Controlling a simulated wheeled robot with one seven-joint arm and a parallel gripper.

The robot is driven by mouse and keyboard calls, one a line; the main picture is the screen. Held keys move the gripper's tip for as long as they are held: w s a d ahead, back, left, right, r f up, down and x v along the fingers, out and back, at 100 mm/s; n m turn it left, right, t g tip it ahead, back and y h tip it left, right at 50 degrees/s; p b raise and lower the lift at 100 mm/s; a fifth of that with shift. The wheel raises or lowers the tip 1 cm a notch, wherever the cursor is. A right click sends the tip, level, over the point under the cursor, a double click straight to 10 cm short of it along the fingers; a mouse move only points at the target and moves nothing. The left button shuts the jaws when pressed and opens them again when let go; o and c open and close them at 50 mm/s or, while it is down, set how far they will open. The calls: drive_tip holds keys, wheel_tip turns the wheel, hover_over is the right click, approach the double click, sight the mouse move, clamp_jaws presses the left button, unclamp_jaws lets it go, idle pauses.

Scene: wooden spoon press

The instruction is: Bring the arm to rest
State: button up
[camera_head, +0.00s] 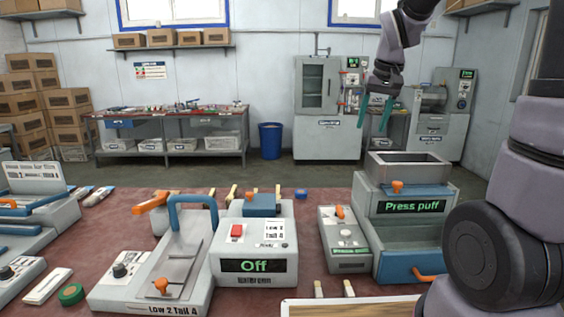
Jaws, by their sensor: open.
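My gripper (375,112) hangs in the air at the upper right, above and beyond the table. Its two teal fingers point down and are spread apart, with nothing between them. My arm runs along the right side of the view and hides the right part of the table.
A red-brown table (120,212) fills the front. A workbench (170,112), a blue bin (270,140) and machines stand behind.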

drive_tip(key=s+r+m+t, duration=0.1)
drive_tip(key=s+r+t, duration=0.1)
drive_tip(key=s, duration=0.7)
drive_tip(key=s+r+m+t+y, duration=0.1)
drive_tip(key=s+r, duration=0.4)
drive_tip(key=s, duration=0.4)
drive_tip(key=shift+s+d+t, duration=0.25)
drive_tip(key=shift+d+t, duration=0.15)
